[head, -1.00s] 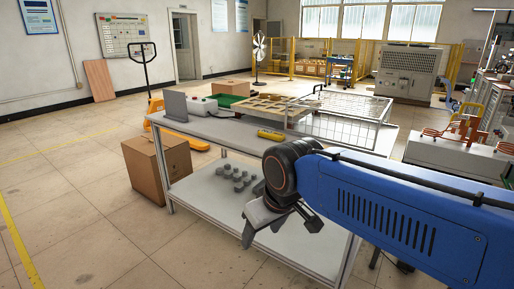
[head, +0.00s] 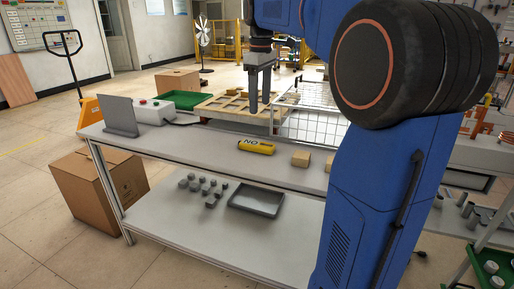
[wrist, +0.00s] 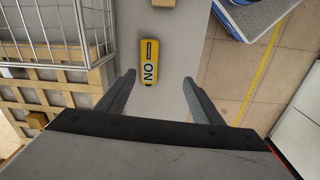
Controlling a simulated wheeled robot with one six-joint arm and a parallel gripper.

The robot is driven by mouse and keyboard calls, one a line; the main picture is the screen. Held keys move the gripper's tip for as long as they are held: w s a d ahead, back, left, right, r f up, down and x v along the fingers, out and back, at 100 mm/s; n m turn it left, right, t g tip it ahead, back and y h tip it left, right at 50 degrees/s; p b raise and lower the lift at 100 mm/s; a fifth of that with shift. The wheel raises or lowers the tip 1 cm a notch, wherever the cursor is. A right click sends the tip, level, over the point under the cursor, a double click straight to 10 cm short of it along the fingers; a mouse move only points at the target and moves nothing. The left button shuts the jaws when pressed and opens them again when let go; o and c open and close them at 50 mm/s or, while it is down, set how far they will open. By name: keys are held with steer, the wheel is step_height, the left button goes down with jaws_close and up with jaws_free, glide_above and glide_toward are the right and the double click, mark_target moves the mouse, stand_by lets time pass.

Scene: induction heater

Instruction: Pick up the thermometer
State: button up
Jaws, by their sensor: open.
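The thermometer appears to be the yellow, dark-ended device marked "NO" (head: 257,147), lying flat on the grey table top (head: 205,146). In the wrist view the thermometer (wrist: 148,62) lies beyond the fingertips, nearer the left finger, its long side running roughly along the fingers. My gripper (head: 259,108) hangs pointing down above the table and shows above the thermometer in the head view. In the wrist view my gripper (wrist: 159,77) is open, with nothing between its fingers. The thermometer is fully visible and apart from the fingers.
A small tan block (head: 300,159) lies right of the thermometer. A wooden slotted tray (head: 238,104) and a wire rack (head: 312,124) stand behind. A control box (head: 150,110) and grey plate (head: 118,115) are at left. Clear table top surrounds the thermometer.

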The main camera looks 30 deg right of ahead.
steer(key=w+d, duration=0.3)
glide_above(260, 144)
steer(key=shift+n+g, duration=0.3)
steer(key=shift+n, duration=0.1)
steer(key=f, duration=1)
steer(key=shift+d+f, duration=0.3)
steer(key=shift+f, duration=0.05)
steer(key=shift+a+f, duration=0.2)
steer(key=shift+f, duration=2.65)
steer(key=c, duration=1.2)
